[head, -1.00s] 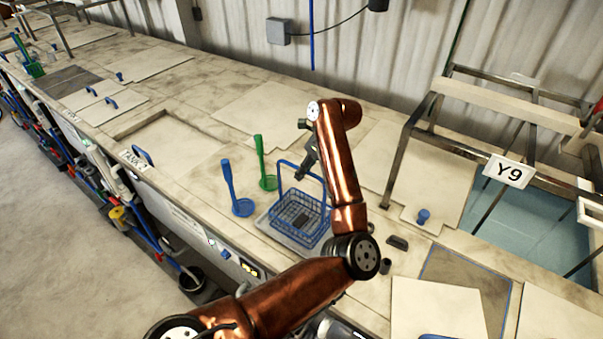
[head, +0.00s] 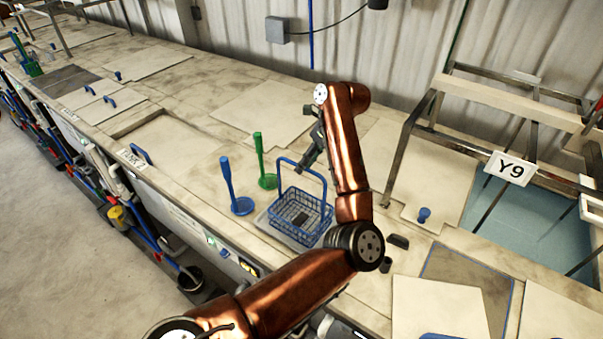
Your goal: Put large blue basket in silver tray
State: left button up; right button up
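The large blue basket (head: 300,214) is a wire basket with a tall arched handle. It stands upright at the silver tray (head: 263,223), overlapping most of it. The tray's rim shows at the basket's left and front; I cannot tell whether the basket rests fully on its floor. My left gripper (head: 307,172) is dark and points down beside the top of the handle. Its fingers overlap the handle in the picture, and I cannot tell whether they touch it or are open. My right gripper is not in view.
A blue dipper (head: 241,205) and a green dipper (head: 266,181) stand left of the basket. Small dark blocks (head: 397,241) lie to its right. A metal frame with a Y9 sign (head: 510,169) stands over an open blue tank at the right. Pale lids cover the bench behind.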

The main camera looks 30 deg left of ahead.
pick_arm(q)
jog(key=v, duration=0.8)
jog(key=shift+b, duration=0.45)
